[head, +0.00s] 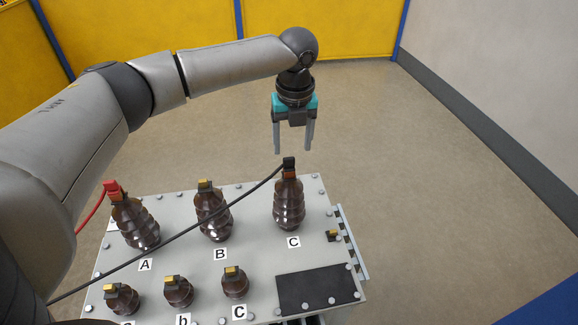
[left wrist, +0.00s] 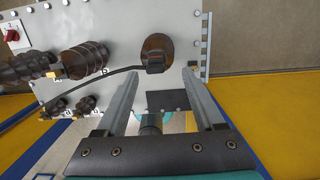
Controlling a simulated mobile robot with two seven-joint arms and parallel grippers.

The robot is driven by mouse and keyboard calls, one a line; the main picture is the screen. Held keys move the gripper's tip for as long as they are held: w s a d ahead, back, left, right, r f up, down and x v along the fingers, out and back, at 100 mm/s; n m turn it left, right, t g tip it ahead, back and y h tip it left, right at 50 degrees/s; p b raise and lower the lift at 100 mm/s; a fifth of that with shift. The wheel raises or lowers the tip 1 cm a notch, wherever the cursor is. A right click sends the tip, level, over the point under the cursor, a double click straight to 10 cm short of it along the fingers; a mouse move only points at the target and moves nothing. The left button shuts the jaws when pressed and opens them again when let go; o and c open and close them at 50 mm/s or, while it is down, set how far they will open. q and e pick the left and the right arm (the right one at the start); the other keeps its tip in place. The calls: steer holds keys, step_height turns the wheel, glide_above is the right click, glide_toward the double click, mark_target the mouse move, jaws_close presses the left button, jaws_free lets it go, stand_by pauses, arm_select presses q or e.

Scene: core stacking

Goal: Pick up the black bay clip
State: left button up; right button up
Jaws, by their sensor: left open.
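The black bay clip (head: 289,163) sits on top of the large brown ribbed insulator C (head: 289,203), with a black cable (head: 170,228) running from it to the lower left. It also shows in the left wrist view (left wrist: 154,64), near the line between my fingertips. My left gripper (head: 293,150) is open and empty, pointing down, with its fingertips close to the clip's height in the head view. Whether the fingers straddle the clip is hard to tell. My right gripper is not in view.
Large insulators A (head: 136,224) and B (head: 212,213) stand left of C; A carries a red clip (head: 112,188) with a red cable. Several small insulators (head: 178,292) stand in front, beside a dark panel (head: 317,288). The floor (head: 430,190) right of the grey cabinet is clear.

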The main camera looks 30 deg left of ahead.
mark_target(289, 158)
arm_select(q)
steer(key=shift+s+a+f, duration=0.1)
steer(key=shift+a+f, duration=0.1)
steer(key=shift+f, duration=1.2)
steer(key=shift+s+a+f, duration=0.1)
steer(key=shift+a+f, duration=0.05)
steer(key=shift+f, duration=1.2)
steer(key=shift+c, duration=0.2)
jaws_close()
